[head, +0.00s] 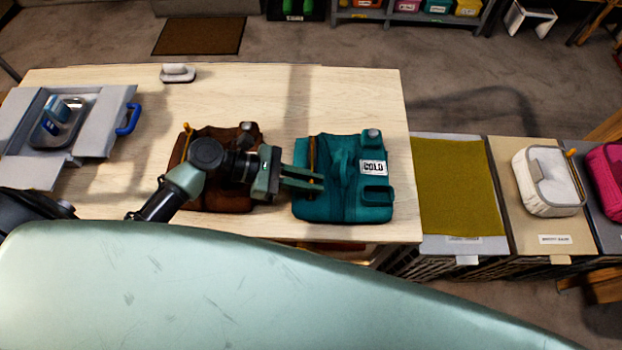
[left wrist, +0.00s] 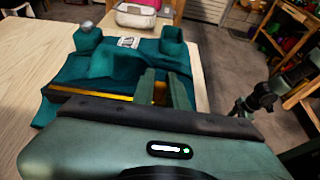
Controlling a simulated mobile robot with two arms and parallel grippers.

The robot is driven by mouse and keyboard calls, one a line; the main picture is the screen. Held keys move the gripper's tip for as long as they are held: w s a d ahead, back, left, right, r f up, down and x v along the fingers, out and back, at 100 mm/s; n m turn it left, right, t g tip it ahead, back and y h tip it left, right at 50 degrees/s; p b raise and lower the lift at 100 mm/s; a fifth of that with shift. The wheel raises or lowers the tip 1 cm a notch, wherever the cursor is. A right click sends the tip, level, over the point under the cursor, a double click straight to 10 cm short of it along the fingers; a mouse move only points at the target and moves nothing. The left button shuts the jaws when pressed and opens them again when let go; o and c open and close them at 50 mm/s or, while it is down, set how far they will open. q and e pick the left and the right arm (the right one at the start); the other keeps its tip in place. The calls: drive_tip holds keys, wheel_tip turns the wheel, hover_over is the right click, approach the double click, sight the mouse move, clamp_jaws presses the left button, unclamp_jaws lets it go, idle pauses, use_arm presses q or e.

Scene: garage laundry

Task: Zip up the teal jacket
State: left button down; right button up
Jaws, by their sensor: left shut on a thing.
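The teal jacket (head: 345,205) lies on the wooden table, right of its middle, with a white "COLD" label on its upper right. An orange-yellow zip line runs along its left side. My left gripper (head: 318,181) reaches in from the left at that zip line, its fingers shut on the zip pull, which is mostly hidden between them. In the left wrist view the jacket (left wrist: 100,68) fills the upper left, and an orange-yellow piece (left wrist: 160,92) shows between the fingertips.
A brown jacket (head: 230,200) lies left of the teal one, under my left arm. A grey tray (head: 100,125) with a blue handle is at the left. A grey-white object (head: 178,73) stands at the back. Bins with an olive cloth (head: 450,187) and a cream pouch (head: 548,180) adjoin the table's right.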

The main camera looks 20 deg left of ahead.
sight(313, 139)
drive_tip(key=shift+w, duration=0.35)
drive_tip(key=shift+a, duration=0.15)
idle(0.8)
